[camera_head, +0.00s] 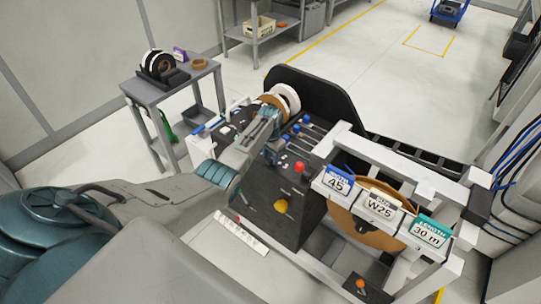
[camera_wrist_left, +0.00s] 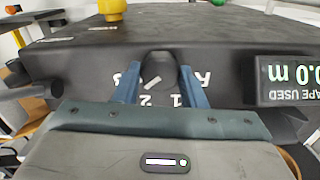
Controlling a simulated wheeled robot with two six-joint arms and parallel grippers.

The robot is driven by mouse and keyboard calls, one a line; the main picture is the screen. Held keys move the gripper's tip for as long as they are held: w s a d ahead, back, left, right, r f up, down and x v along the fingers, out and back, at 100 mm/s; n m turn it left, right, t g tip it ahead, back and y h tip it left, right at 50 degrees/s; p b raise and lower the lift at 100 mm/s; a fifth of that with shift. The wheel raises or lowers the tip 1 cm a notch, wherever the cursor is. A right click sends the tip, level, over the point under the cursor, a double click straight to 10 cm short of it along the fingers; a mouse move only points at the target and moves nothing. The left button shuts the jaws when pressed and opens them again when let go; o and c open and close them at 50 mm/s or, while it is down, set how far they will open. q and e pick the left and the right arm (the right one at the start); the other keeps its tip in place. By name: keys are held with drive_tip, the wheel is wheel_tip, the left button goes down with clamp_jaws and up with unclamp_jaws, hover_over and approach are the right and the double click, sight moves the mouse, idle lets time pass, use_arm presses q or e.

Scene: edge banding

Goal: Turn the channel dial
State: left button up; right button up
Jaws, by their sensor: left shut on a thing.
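The channel dial (camera_wrist_left: 157,76) is a dark round knob with a white pointer line, set on the dark machine's panel in the left wrist view. Digits and an R are printed around it, partly covered by my fingers. My left gripper (camera_wrist_left: 160,92) has its two blue fingers on either side of the dial, closed on it. In the head view my left gripper (camera_head: 270,112) reaches over to the machine (camera_head: 262,205), close to the tape rolls; the dial is hidden there. My right gripper is not in view.
A display reading 0.0 m, upside down (camera_wrist_left: 290,82), is right of the dial. A yellow knob (camera_wrist_left: 112,9) stands on the machine. The head view shows a red button (camera_head: 299,167), sign plates (camera_head: 380,205), a white and brown tape roll (camera_head: 286,98) and a grey side table (camera_head: 172,85).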

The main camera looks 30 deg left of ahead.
sight(271, 158)
use_arm(q)
drive_tip(key=shift+w+m, duration=0.1)
drive_tip(key=shift+m, duration=1.4)
drive_tip(key=o, duration=1)
wheel_tip(271, 158, up, 11)
drive_tip(key=b, duration=0.1)
drive_tip(key=shift+b, duration=0.4)
drive_tip(key=shift+f, duration=0.1)
